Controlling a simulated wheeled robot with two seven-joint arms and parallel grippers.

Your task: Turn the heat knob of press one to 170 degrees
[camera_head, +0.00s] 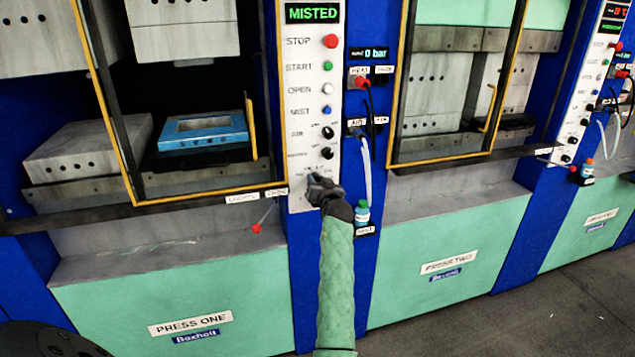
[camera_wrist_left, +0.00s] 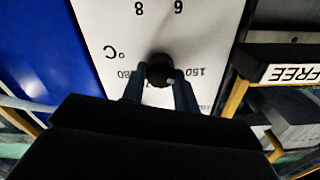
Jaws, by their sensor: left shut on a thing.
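Press one (camera_head: 190,322) stands at the left, named on its green front. Its white control panel (camera_head: 313,120) has buttons and black knobs. My left gripper (camera_head: 322,188) is at the lowest part of this panel and covers the heat knob there. In the left wrist view the black heat knob (camera_wrist_left: 160,70) sits between the fingertips of my left gripper (camera_wrist_left: 160,88), which is shut on it. The printed figures around it look upside down, with a °C mark; 150 is at the right. A small light mark shows on the knob's lower right. My right gripper is not in view.
The panel display (camera_head: 312,13) reads MISTED. A blue mould (camera_head: 203,132) sits inside the yellow-framed opening of press one. A small bottle (camera_head: 362,211), cables and a hose are close to the right of my left gripper. Press two (camera_head: 450,266) stands farther right.

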